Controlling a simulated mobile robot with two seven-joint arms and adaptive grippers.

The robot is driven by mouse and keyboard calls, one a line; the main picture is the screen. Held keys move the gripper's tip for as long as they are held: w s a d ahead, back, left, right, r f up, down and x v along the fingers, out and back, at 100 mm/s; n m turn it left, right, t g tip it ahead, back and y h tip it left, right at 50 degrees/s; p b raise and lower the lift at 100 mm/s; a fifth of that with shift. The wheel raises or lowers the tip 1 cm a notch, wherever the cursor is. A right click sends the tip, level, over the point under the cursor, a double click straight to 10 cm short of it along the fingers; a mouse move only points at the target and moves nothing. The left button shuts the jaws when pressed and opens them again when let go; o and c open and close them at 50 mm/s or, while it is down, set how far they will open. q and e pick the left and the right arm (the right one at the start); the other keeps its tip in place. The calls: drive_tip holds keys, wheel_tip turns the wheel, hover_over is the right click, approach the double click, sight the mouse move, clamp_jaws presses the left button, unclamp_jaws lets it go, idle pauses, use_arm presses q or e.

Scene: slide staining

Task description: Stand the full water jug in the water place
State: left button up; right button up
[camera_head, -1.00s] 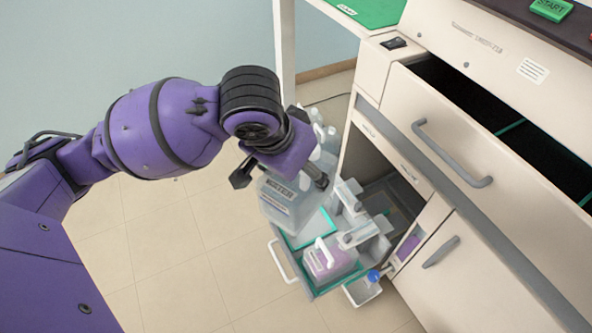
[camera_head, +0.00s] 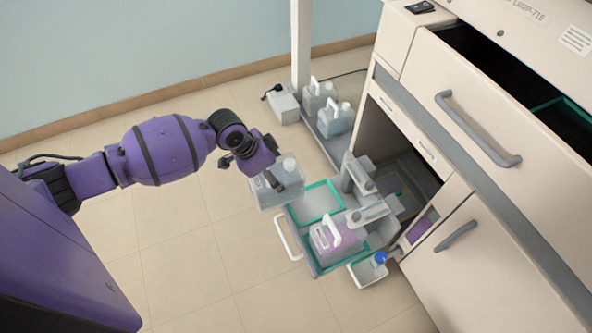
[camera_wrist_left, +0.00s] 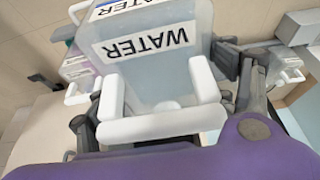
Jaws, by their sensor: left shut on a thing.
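The water jug (camera_head: 283,192) is translucent with a white handle; its label reads WATER in the left wrist view (camera_wrist_left: 150,45). My left gripper (camera_head: 258,172) is shut on its handle (camera_wrist_left: 160,125). In the head view the jug hangs roughly upright just left of the pulled-out drawer's (camera_head: 283,238) back part, overlapping its edge; its height above the floor is unclear. The green-rimmed place (camera_head: 318,204) at the drawer's back is empty. The front place holds a purple-filled jug (camera_head: 335,238). My right gripper is not in view.
Grey fittings (camera_head: 365,212) stand along the drawer's right side, by the cabinet opening. A small white tray (camera_head: 367,273) with a blue-capped piece (camera_head: 381,257) is at the front. Other jugs (camera_head: 335,118) stand behind, near a white post (camera_head: 301,50). Floor to the left is clear.

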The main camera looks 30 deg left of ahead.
use_arm(q)
drive_tip(key=w+d+f+b, duration=0.8)
drive_tip(key=w+d+f, duration=0.1)
drive_tip(key=f, duration=0.3)
drive_tip(key=shift+w+d, duration=0.15)
drive_tip(key=shift+d, duration=0.05)
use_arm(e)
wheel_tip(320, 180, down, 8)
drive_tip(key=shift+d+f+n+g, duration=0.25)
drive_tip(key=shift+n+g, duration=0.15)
use_arm(q)
drive_tip(key=shift+f, duration=0.1)
drive_tip(key=o, duration=2.1)
drive_tip(key=shift+f, duration=0.15)
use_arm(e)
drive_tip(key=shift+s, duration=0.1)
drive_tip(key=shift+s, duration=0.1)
